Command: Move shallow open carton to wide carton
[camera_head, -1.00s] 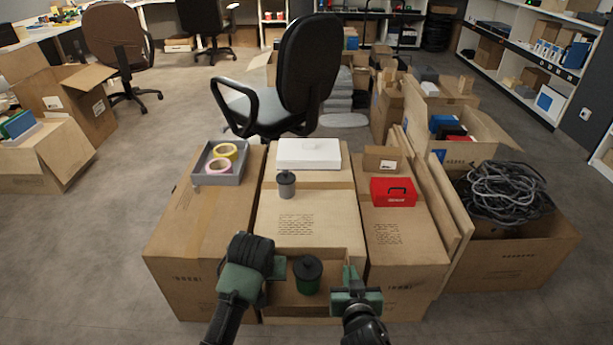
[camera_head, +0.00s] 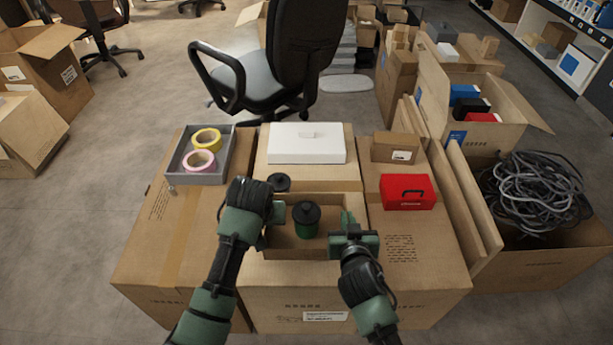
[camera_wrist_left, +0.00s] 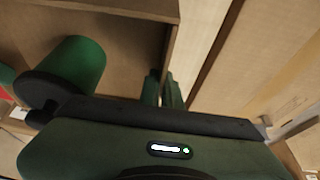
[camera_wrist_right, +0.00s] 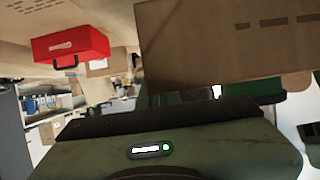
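The shallow open carton (camera_head: 332,207) is brown and appears level over the front of the middle large carton (camera_head: 275,300). I cannot tell whether it rests there or hangs just above. A green canister with a black lid (camera_head: 306,231) stands inside it. My left gripper (camera_head: 268,226) is at its left wall; the left wrist view shows the fingers (camera_wrist_left: 163,88) straddling the wall (camera_wrist_left: 172,45). My right gripper (camera_head: 350,226) is at its right wall; its fingertips are largely hidden in the right wrist view, below the carton (camera_wrist_right: 225,45).
A grey tray with tape rolls (camera_head: 212,177) sits left. A red case (camera_head: 407,200) and small carton (camera_head: 394,155) sit right. A chair (camera_head: 300,60) stands behind.

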